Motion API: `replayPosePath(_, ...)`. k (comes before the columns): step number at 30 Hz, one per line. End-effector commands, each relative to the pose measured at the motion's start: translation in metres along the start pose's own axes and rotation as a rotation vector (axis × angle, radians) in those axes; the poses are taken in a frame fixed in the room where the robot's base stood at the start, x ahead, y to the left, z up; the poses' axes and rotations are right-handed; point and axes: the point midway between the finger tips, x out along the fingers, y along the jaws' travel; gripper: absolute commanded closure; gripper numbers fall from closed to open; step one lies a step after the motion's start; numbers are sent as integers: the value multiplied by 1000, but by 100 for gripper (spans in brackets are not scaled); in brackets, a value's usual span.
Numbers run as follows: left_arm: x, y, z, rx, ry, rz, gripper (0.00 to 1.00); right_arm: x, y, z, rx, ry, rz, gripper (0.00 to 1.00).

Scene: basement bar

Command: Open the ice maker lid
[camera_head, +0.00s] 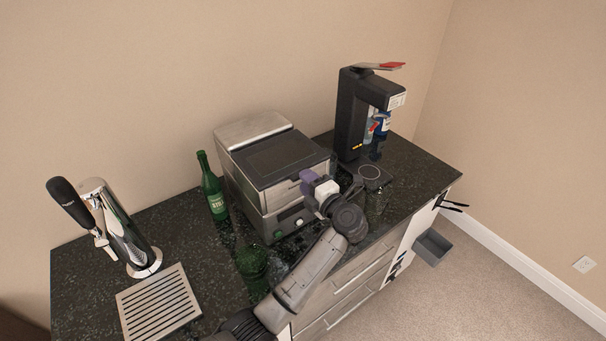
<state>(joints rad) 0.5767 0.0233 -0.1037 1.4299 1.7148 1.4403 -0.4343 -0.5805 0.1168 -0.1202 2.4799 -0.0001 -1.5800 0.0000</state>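The ice maker (254,208) is a silver box in the middle of the dark counter. Its lid (277,158), with a dark panel on top, lies flat and looks closed. My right gripper is not in view.
A green bottle (213,189) stands left of the ice maker. A beer tap (124,235) and slotted drip tray (158,305) are at the left. A black soda machine (351,112) stands at the back right. A grey bin (432,247) hangs on the cabinet's right side.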

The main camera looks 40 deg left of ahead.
Motion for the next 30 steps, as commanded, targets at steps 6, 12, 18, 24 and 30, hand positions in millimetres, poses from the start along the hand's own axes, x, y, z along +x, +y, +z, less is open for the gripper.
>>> replayPosePath(6, 18, 0, 0, 2, 0, 0, 64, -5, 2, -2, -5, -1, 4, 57)
replayPosePath(12, 22, 0, 0, 1, 0, 0, 64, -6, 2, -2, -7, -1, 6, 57)
replayPosePath(18, 22, -1, 0, 1, 0, 0, 64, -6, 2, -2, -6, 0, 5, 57)
replayPosePath(24, 22, 0, 0, 1, 0, 0, 81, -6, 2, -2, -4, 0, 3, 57)
replayPosePath(30, 22, 0, 0, 1, 0, 0, 100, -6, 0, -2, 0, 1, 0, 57)
